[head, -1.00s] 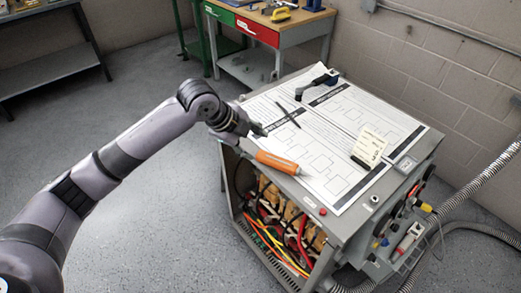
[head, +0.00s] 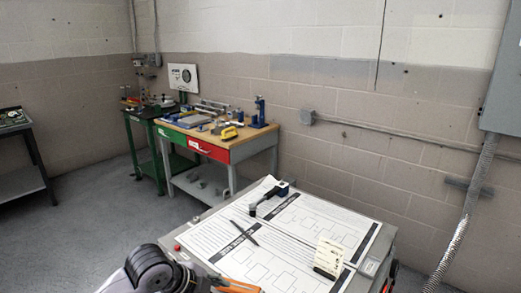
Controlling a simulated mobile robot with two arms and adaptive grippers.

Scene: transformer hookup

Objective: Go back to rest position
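My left arm reaches in at the bottom edge of the head view. The part of my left gripper (head: 203,284) that shows is at the near left edge of the cabinet top, close to an orange-handled tool (head: 238,286). The frame's lower edge cuts both off, and I cannot tell whether the fingers are open or shut, or whether they touch the tool. My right gripper is not in view.
Printed sheets (head: 290,232) cover the cabinet top, with a dark pen (head: 244,233), a black-handled device (head: 268,197) and a small cream card (head: 329,256) on them. A workbench (head: 225,150) stands behind. Grey floor (head: 110,222) is clear at left.

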